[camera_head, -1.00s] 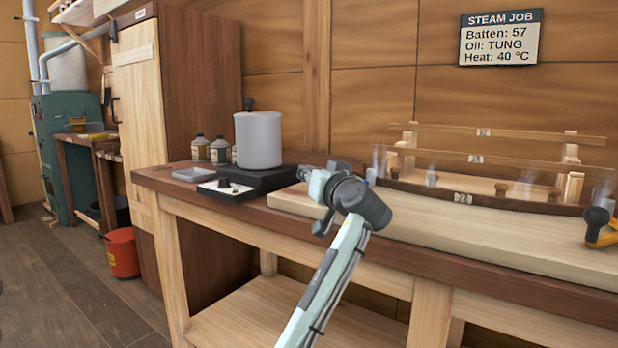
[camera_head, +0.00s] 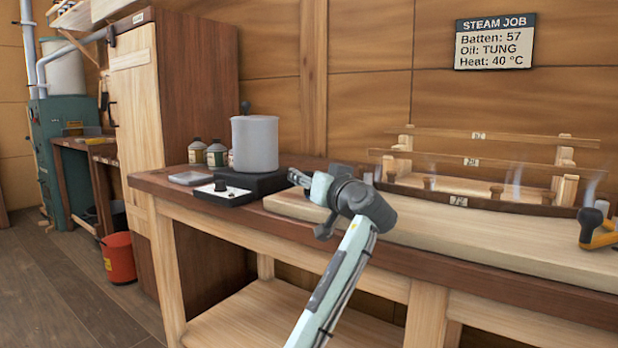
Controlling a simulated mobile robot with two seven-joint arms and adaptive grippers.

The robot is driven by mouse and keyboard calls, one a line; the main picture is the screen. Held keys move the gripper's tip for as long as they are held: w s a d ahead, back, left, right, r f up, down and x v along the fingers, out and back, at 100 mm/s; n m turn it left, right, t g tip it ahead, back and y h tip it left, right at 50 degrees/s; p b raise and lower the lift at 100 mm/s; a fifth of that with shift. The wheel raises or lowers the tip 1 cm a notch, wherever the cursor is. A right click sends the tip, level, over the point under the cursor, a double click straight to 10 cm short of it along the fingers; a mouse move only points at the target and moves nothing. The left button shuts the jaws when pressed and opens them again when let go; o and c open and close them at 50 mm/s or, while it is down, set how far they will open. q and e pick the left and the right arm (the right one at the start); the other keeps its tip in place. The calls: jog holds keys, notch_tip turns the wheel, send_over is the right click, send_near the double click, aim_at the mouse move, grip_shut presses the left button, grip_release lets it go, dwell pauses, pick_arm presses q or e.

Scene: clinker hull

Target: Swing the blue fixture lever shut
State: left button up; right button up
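I cannot make out a blue lever clearly. A small grey-blue piece (camera_head: 368,178) shows just behind my wrist, too hidden to name. A yellow-orange clamp (camera_head: 600,238) with a dark knob sits at the right edge on the pale board. My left gripper (camera_head: 294,177) is above the left end of the pale board, pointing left, beside the black hot plate. It is small and seen from the side, so I cannot tell whether its fingers are open. I see nothing held. My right gripper is not in view.
The pale board (camera_head: 470,245) lies on the workbench, with a dark curved batten (camera_head: 490,206) and wooden posts behind. A grey pot (camera_head: 255,143) stands on the black hot plate (camera_head: 257,184), near several bottles (camera_head: 216,153). A red bucket (camera_head: 118,258) is on the floor.

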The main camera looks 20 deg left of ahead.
pick_arm(q)
jog(key=v, duration=1.2)
